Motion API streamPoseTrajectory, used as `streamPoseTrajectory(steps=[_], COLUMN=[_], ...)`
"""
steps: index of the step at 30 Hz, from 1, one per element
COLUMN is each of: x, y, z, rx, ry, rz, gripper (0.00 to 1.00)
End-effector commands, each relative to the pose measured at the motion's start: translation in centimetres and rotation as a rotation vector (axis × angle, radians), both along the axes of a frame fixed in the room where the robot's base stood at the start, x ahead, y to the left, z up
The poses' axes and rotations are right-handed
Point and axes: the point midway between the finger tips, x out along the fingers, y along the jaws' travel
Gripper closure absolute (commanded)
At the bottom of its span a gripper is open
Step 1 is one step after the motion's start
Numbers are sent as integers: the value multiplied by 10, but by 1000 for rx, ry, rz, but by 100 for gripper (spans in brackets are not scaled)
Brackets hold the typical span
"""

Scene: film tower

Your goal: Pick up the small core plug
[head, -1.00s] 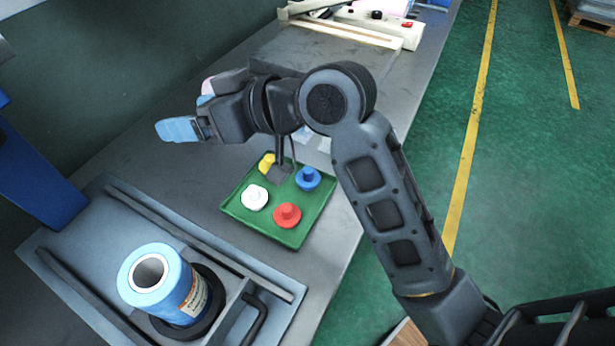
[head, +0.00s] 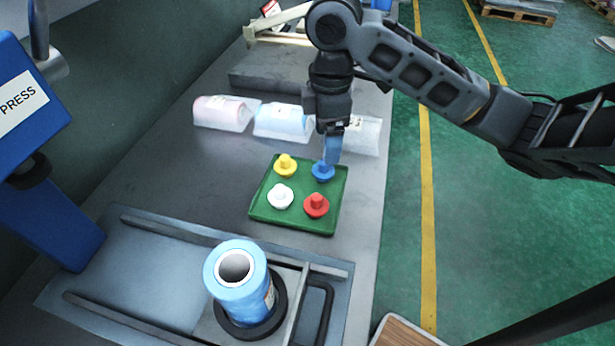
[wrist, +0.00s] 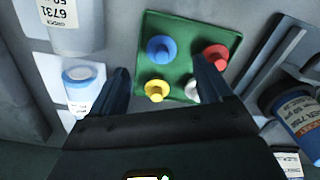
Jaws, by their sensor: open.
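Several knobbed plugs stand on a green tray (head: 300,222): yellow (head: 285,166), blue (head: 323,172), white (head: 281,197) and red (head: 317,206). They look close in size, so I cannot tell which is the small core plug. My gripper (head: 332,158) points down with blue fingertips just above and behind the blue plug. In the wrist view my gripper (wrist: 160,72) is open and empty. The blue plug (wrist: 161,48) and yellow plug (wrist: 157,90) show between its fingers, the red plug (wrist: 216,56) lies right, and a finger partly hides the white plug (wrist: 192,88).
A big blue film roll (head: 240,280) with an open core stands upright on a black ring at the front. Pink (head: 222,110), blue (head: 284,120) and white (head: 358,134) wrapped rolls lie behind the tray. A blue press (head: 30,100) is at left. Bench left of the tray is clear.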

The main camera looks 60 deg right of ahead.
Motion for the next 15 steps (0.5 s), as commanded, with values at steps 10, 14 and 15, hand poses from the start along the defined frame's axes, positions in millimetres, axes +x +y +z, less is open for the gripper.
streamPoseTrajectory(steps=[10,14,15], x=[1,1,1], y=[3,4,4], z=[-36,-54,-60], rx=[4,3,3], ry=[-2,0,-2], rz=[-2,-3,-2], gripper=[21,21,21])
